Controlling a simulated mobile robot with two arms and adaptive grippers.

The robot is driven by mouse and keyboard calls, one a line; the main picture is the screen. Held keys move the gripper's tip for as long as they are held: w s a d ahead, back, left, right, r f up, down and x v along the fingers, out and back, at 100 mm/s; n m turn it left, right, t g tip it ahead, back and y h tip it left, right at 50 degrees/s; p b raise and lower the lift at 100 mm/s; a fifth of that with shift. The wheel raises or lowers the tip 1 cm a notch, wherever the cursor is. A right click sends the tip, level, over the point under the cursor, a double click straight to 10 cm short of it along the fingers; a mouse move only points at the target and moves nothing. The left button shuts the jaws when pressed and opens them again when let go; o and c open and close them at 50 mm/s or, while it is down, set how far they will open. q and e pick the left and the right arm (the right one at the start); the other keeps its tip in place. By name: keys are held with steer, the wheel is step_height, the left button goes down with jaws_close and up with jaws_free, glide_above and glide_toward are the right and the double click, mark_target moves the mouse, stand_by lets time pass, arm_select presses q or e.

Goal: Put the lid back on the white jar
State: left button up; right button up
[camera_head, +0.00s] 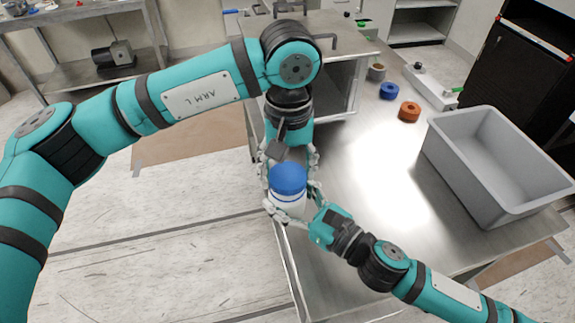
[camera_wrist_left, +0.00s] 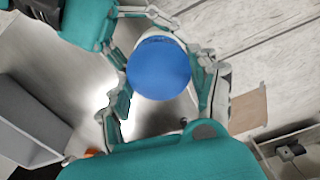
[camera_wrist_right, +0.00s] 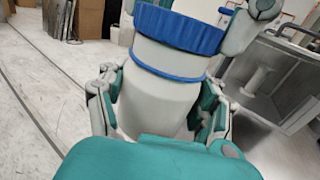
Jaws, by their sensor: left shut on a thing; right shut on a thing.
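The white jar (camera_head: 286,206) is upright at the near left edge of the steel table, and its body also fills the right wrist view (camera_wrist_right: 158,100). My right gripper (camera_head: 293,203) is shut around the jar body. The blue lid (camera_head: 288,178) is directly above the jar, round and flat in the left wrist view (camera_wrist_left: 159,70). My left gripper (camera_head: 288,168) comes down from above, its fingers on both sides of the lid. A blue ring (camera_wrist_right: 165,67) circles the jar's neck below the ribbed lid. I cannot tell whether the lid is fully seated.
A grey bin (camera_head: 490,165) stands at the table's right. An orange ring-shaped item (camera_head: 409,111), a blue one (camera_head: 391,90) and a small cup (camera_head: 377,72) lie toward the back. The bright table middle (camera_head: 375,180) is clear.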

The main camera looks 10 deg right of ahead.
arm_select(q)
steer(key=shift+f, duration=0.55)
steer(key=m, duration=0.6)
steer(key=shift+d, duration=0.1)
steer(key=m, duration=0.7)
steer(key=shift+s, duration=0.1)
steer(key=o, duration=0.7)
steer(key=shift+d+r, duration=0.1)
steer(key=shift+r, duration=2.15)
